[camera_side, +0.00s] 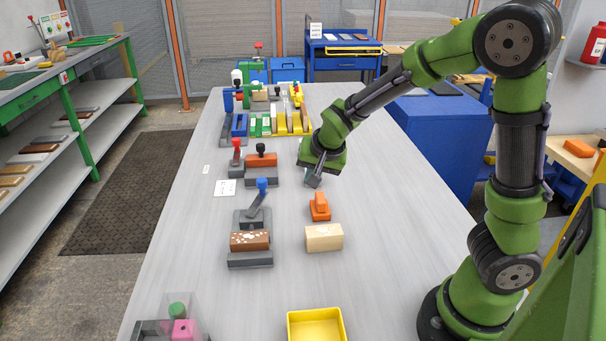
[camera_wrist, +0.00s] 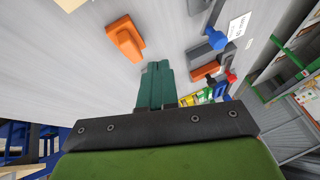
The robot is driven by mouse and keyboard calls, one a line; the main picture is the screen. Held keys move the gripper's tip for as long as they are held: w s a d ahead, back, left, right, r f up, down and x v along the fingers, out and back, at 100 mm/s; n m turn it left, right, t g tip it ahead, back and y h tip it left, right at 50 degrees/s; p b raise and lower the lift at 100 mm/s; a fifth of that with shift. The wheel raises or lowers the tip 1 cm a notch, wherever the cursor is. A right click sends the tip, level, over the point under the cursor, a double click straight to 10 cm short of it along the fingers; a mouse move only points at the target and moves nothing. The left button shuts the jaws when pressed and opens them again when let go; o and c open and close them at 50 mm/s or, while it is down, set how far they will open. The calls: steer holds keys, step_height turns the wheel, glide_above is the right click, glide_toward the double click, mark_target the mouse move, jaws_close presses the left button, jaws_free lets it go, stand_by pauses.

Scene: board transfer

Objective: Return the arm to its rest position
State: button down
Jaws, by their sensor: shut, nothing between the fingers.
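My green arm reaches over the grey table (camera_side: 400,250) from the right. My gripper (camera_side: 313,181) hangs above the middle of the table, pointing down, just behind an orange block-shaped tool (camera_side: 319,207). In the wrist view my gripper's fingers (camera_wrist: 155,82) are together with nothing between them. The orange tool also shows in the wrist view (camera_wrist: 125,38), apart from the fingers.
A cream block (camera_side: 324,238) and a brown block on a grey fixture (camera_side: 250,259) stand nearer the front. A blue-handled clamp (camera_side: 262,187), a red-handled clamp (camera_side: 236,146) and colourful fixtures (camera_side: 290,120) lie left and behind. A yellow tray (camera_side: 290,328) is at the front.

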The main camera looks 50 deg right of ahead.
steer(key=s+a+r+n+t+y, duration=0.1)
steer(key=s+a+r+n+y, duration=0.1)
steer(key=s, duration=0.6)
steer(key=s+a+r+n+y, duration=0.2)
steer(key=s+a+r+n, duration=0.3)
steer(key=s+a+r, duration=0.2)
steer(key=shift+s+a+r+t, duration=0.2)
steer(key=shift+s+r+t, duration=0.2)
steer(key=shift+s+r, duration=0.85)
